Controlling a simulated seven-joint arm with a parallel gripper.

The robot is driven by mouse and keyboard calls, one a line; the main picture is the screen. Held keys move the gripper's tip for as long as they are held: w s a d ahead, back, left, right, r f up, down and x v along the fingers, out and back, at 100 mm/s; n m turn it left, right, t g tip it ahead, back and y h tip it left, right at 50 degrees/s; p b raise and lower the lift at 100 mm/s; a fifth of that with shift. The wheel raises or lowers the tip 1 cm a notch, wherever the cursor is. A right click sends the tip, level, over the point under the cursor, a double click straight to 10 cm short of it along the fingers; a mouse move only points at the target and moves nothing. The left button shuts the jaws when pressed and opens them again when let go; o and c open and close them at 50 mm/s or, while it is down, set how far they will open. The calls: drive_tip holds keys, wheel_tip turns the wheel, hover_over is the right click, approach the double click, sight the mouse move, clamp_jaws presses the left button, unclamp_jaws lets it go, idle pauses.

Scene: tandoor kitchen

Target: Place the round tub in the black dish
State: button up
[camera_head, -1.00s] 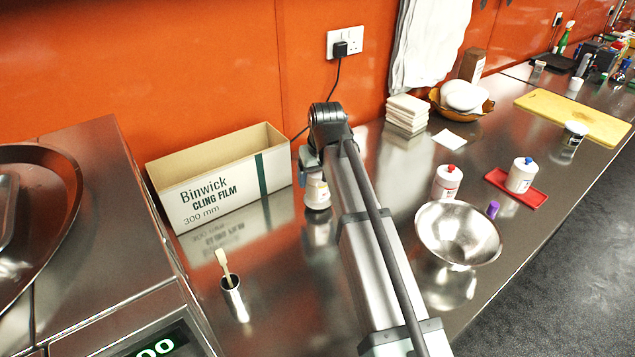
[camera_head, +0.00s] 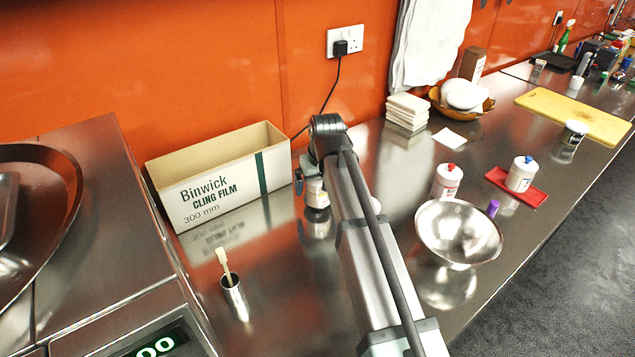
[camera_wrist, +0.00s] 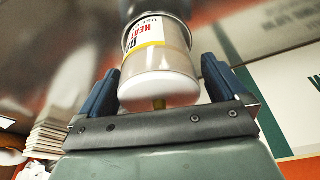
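A round labelled container (camera_wrist: 160,65), the likeliest round tub, has a white end, a tan body and a white label with red and black print. In the wrist view it is between the two blue fingers of my gripper (camera_wrist: 160,90). The fingers stand apart on either side of it, with no clear grip. My gripper's fingers are mostly hidden there. I cannot make out a black dish for certain; a flat black item (camera_head: 552,62) lies far back right.
The cling film box (camera_head: 222,185) is left of my gripper. A steel bowl (camera_head: 458,235), a red-capped bottle (camera_head: 447,180) and a red tray (camera_head: 532,196) are to the right. A metal cup (camera_head: 234,297) stands front left. A white item (camera_head: 376,205) shows beside my arm.

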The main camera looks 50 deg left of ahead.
drive_tip(key=shift+r, duration=0.6)
drive_tip(key=v, duration=1.1)
drive_tip(key=shift+d+r, duration=0.15)
drive_tip(key=shift+r, duration=0.1)
